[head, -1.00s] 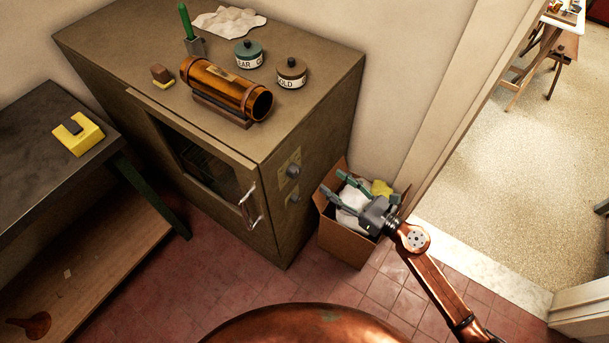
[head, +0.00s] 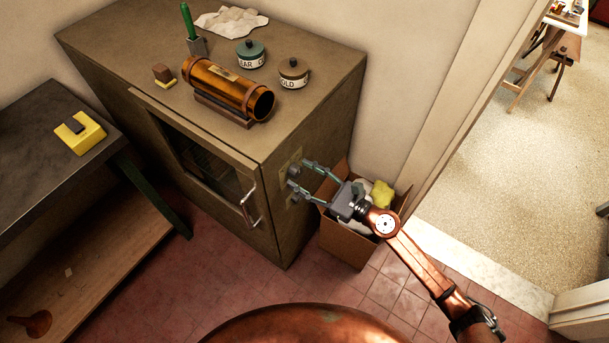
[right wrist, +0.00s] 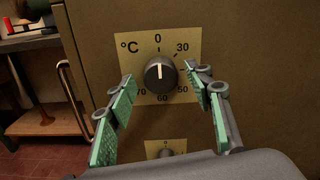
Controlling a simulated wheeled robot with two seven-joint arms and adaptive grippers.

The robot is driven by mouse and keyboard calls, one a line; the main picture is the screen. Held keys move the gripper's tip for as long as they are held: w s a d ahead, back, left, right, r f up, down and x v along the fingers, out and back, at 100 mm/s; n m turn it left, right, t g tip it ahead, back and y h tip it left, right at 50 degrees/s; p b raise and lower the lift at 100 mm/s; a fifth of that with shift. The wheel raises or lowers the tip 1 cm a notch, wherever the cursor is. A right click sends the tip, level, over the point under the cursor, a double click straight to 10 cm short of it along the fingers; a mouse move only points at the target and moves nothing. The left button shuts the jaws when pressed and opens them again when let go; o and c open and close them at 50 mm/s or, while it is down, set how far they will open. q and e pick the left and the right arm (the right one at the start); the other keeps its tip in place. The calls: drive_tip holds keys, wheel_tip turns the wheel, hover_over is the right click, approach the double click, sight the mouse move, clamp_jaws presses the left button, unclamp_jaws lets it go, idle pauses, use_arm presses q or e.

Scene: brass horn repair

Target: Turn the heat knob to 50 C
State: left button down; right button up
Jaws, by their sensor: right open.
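The heat knob (right wrist: 160,73) is a dark round knob on a yellow plate (right wrist: 128,52) marked °C, with 0 at the top and 30, 50, 60 and 70 around it. Its white pointer line points up at the 0. My right gripper (head: 300,175) is open at the side of the oven cabinet (head: 315,125). In the right wrist view its green-padded fingers (right wrist: 159,76) stand to the left and right of the knob, with gaps on both sides. In the head view the gripper hides most of the knob. My left gripper is not in view.
A second knob (right wrist: 167,154) sits on a plate below. The oven door handle (head: 249,208) sticks out at the front. A cardboard box (head: 343,245) with rags stands under my right arm. Two labelled jars (head: 250,54) and an orange cylinder (head: 222,88) rest on the cabinet top.

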drive_tip(key=c, duration=1.1)
drive_tip(key=shift+c, duration=0.2)
